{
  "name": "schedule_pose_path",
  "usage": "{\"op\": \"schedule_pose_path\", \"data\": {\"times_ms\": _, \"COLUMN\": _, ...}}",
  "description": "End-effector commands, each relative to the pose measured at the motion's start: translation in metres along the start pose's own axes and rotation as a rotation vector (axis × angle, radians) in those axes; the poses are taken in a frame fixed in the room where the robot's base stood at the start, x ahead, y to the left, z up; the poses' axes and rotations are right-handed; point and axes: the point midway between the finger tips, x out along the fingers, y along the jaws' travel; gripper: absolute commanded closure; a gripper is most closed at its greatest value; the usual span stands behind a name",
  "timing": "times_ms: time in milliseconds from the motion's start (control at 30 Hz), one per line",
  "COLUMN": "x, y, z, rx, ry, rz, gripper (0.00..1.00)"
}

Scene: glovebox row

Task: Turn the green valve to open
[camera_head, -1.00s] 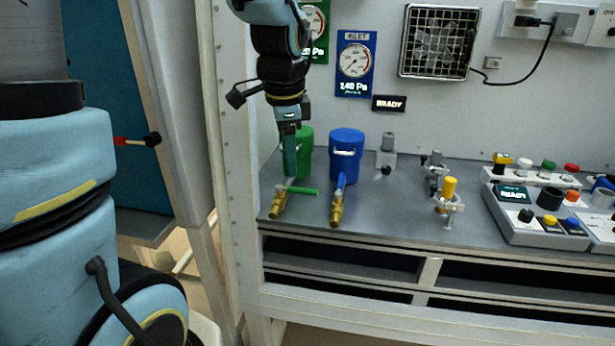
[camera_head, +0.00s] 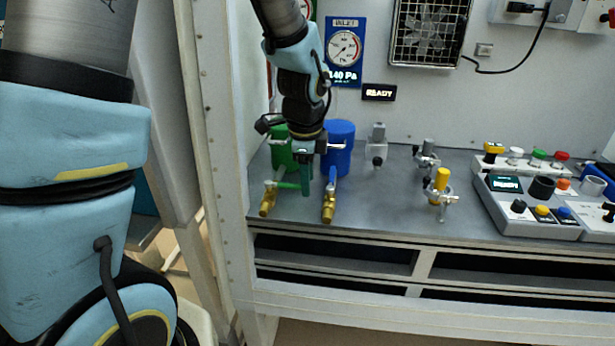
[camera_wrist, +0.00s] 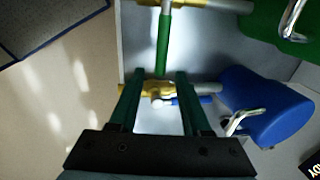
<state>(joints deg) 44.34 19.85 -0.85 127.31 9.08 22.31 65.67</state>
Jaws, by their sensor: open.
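The green valve is a brass fitting (camera_head: 268,203) with a green lever (camera_head: 288,185), in front of the green canister (camera_head: 279,150). The lever points right, crosswise to its pipe. My gripper (camera_head: 305,190) is open, pointing down at the lever's free end. In the wrist view, the green lever (camera_wrist: 163,45) reaches toward the gap between the fingertips (camera_wrist: 159,74). Whether the fingers touch it I cannot tell. The brass and blue lever of the blue valve (camera_wrist: 190,100) show between and beside the fingers.
The blue canister (camera_head: 338,150) stands just right of my gripper, with its brass valve (camera_head: 328,208) in front. A yellow-topped fitting (camera_head: 441,182) and a control box (camera_head: 530,205) stand farther right. The grey bench (camera_head: 385,205) is bare between them.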

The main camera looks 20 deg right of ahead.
Motion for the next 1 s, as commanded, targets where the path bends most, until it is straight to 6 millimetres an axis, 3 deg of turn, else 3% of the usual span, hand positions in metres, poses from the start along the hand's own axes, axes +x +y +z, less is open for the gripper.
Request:
{"op": "schedule_pose_path", "data": {"times_ms": 367, "x": 0.0050, "y": -0.0001, "z": 0.0001, "rx": 0.000, "ry": 0.000, "rz": -0.001, "gripper": 0.53}}
{"op": "schedule_pose_path", "data": {"times_ms": 767, "x": 0.0048, "y": -0.0001, "z": 0.0001, "rx": 0.000, "ry": 0.000, "rz": -0.001, "gripper": 0.98}}
{"op": "schedule_pose_path", "data": {"times_ms": 1000, "x": 0.0047, "y": -0.0001, "z": 0.0001, "rx": 0.000, "ry": 0.000, "rz": -0.001, "gripper": 1.00}}
